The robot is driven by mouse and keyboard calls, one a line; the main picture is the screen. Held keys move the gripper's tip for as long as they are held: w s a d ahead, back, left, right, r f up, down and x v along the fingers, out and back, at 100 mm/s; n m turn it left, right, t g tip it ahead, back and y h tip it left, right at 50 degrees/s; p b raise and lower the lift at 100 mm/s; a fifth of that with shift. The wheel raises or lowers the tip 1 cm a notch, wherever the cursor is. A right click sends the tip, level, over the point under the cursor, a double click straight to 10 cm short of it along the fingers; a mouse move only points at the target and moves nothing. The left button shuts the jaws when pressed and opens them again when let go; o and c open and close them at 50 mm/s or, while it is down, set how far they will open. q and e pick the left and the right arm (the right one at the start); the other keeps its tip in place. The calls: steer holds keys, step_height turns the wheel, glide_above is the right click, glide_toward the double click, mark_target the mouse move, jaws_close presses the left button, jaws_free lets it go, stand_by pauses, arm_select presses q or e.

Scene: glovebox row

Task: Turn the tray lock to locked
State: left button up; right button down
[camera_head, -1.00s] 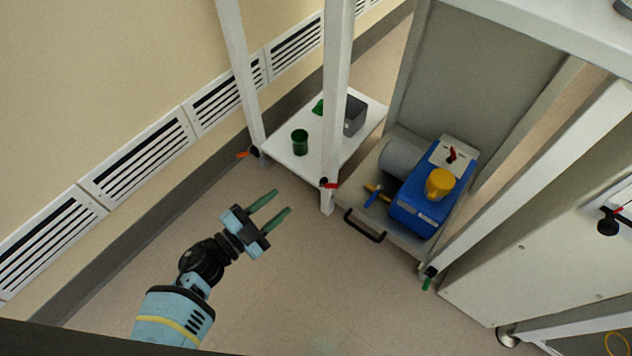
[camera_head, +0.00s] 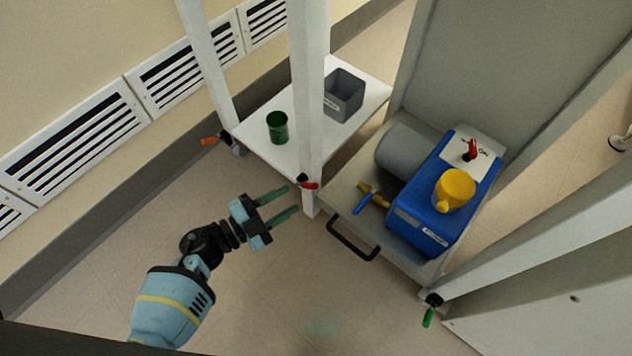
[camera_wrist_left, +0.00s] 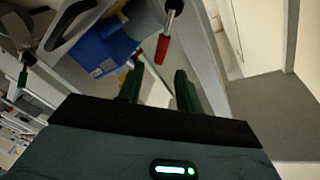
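My left gripper (camera_head: 290,201) is open and empty, its two green fingers pointing at the white post beside the pump tray. A lever with a red grip (camera_head: 309,185) sits on a black mount on that post, close to the fingertips. In the left wrist view the red grip (camera_wrist_left: 162,48) hangs ahead of the gap between my open fingers (camera_wrist_left: 158,88), apart from them. The pull-out tray (camera_head: 335,194) has a black handle (camera_head: 352,239) at its front. No lever carries a readable lock label, so I cannot tell which is the tray lock. My right gripper is not in view.
A blue pump (camera_head: 425,212) with a yellow cap (camera_head: 455,189) stands on the tray, with a blue-handled yellow valve (camera_head: 367,198) beside it. Other levers are orange (camera_head: 210,141) and green (camera_head: 429,318). A lower shelf (camera_head: 270,159) holds a green cup (camera_head: 277,128) and grey bin (camera_head: 345,98). Floor in front is clear.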

mark_target(309, 188)
arm_select(q)
steer(key=b+x, duration=0.2)
steer(key=x, duration=0.4)
steer(key=shift+w+d+b, duration=0.15)
steer(key=shift+b, duration=0.2)
steer(key=shift+w+d, duration=0.35)
steer(key=shift+d, duration=0.2)
steer(key=shift+c, duration=0.2)
jaws_close()
